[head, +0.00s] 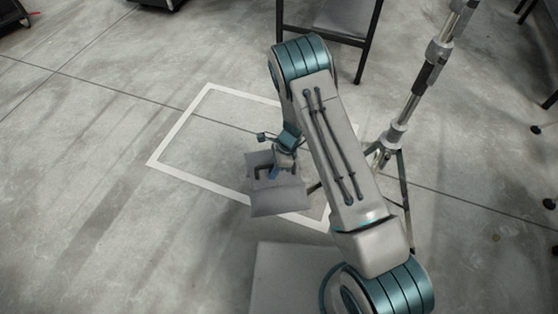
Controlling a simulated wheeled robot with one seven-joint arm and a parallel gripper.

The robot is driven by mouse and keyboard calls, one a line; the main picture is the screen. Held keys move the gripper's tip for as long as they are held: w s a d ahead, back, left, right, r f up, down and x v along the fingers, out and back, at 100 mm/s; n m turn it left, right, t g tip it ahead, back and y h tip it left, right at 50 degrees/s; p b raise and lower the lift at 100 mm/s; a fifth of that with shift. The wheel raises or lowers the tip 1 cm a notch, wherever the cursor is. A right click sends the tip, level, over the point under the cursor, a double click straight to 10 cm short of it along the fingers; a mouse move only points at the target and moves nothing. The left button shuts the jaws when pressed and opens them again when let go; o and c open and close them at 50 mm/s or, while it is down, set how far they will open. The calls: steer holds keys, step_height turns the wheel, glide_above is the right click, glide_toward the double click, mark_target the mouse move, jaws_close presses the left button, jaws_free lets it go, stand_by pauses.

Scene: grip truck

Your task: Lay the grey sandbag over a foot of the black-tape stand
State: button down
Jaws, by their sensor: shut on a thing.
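The grey sandbag (278,198) hangs from my gripper (272,173), which is shut on its top handle area. The bag is over the floor inside the white-lined rectangle, near its lower right side. The stand (438,50) with a black band on its silver pole (426,77) is to the right, behind my arm. One of its legs (404,185) runs down to the floor right of my arm. My arm hides much of the stand's base. A dark foot tip shows between the bag and my arm, and the bag appears left of it, apart from it.
White lines (178,135) mark a rectangle on the concrete floor. A black-framed chair or table (370,45) stands behind my arm. Dark wheeled things (12,14) are at the top left. Black casters (536,129) show at the right edge. The left floor is clear.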

steer(key=shift+w+a+f+m, duration=0.25)
steer(key=shift+w+f+m, duration=0.05)
steer(key=shift+w+f, duration=0.15)
step_height(320, 180, down, 12)
steer(key=b, duration=0.9)
step_height(320, 180, down, 6)
steer(key=b, duration=0.4)
steer(key=shift+f+b, duration=0.2)
steer(key=shift+b, duration=0.1)
stand_by(2.6)
steer(key=c, duration=1.3)
jaws_free()
steer(key=shift+d, duration=0.2)
steer(key=p+v, duration=0.2)
steer(key=v, duration=0.2)
steer(key=p+v, duration=0.2)
steer(key=v, duration=0.3)
steer(key=p+v, duration=0.2)
steer(key=v, duration=0.2)
steer(key=shift+s+d+r, duration=0.15)
steer(key=shift+d+r, duration=0.05)
steer(key=shift+r, duration=0.15)
